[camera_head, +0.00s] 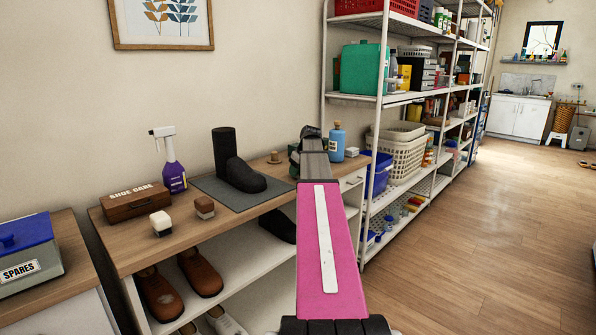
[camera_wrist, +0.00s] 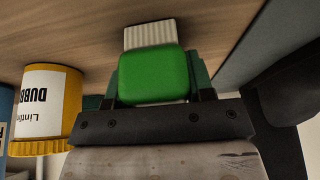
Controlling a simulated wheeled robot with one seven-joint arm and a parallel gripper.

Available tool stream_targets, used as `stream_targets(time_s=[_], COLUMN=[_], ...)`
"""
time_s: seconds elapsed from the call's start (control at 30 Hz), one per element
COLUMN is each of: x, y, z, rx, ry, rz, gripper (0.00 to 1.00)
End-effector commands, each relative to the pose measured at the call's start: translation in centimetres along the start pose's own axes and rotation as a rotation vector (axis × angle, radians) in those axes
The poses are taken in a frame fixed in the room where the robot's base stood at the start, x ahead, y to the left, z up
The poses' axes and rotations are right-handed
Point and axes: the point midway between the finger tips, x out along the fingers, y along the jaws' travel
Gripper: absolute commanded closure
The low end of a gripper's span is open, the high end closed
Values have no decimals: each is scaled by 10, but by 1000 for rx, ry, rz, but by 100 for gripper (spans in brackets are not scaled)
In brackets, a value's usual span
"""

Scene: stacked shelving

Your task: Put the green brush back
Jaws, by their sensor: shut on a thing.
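The green brush (camera_wrist: 153,75) has a green back and pale ridged bristles, and it sits between the fingers of my gripper (camera_wrist: 156,78) in the wrist view. My gripper is shut on it. The bristle end shows above the green back in that view, against the wooden bench top. Whether the bristles touch the wood cannot be told. In the head view my gripper (camera_head: 308,140) is over the far right part of the bench (camera_head: 190,232), largely hidden by my own pink arm. The brush cannot be made out clearly there.
A yellow dubbin tin (camera_wrist: 48,105) is close left of my gripper in the wrist view. A black boot (camera_head: 235,165) stands on a grey mat (camera_head: 213,187). A blue bottle (camera_head: 337,143), brown brush (camera_head: 204,208), cream-topped brush (camera_head: 160,223) and shoe care box (camera_head: 135,203) are on the bench.

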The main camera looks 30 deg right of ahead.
Motion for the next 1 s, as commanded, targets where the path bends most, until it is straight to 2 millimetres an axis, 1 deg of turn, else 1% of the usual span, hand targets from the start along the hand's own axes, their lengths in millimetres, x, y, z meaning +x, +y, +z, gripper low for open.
stream_targets(time_s=[0.3,0.33,0.37,0.4,0.67,0.77,0.87,1.0], x=[2,2,2,2,1,-3,-14,-38], y=[0,0,0,0,0,0,0,0], z=[1,1,0,0,0,-1,-1,-1], rx=[0,0,0,0,0,0,0,0], ry=[0,0,0,0,0,1,2,2], rz=[0,0,0,0,1,1,2,3], gripper=[89,42,32,26,26,26,26,26])
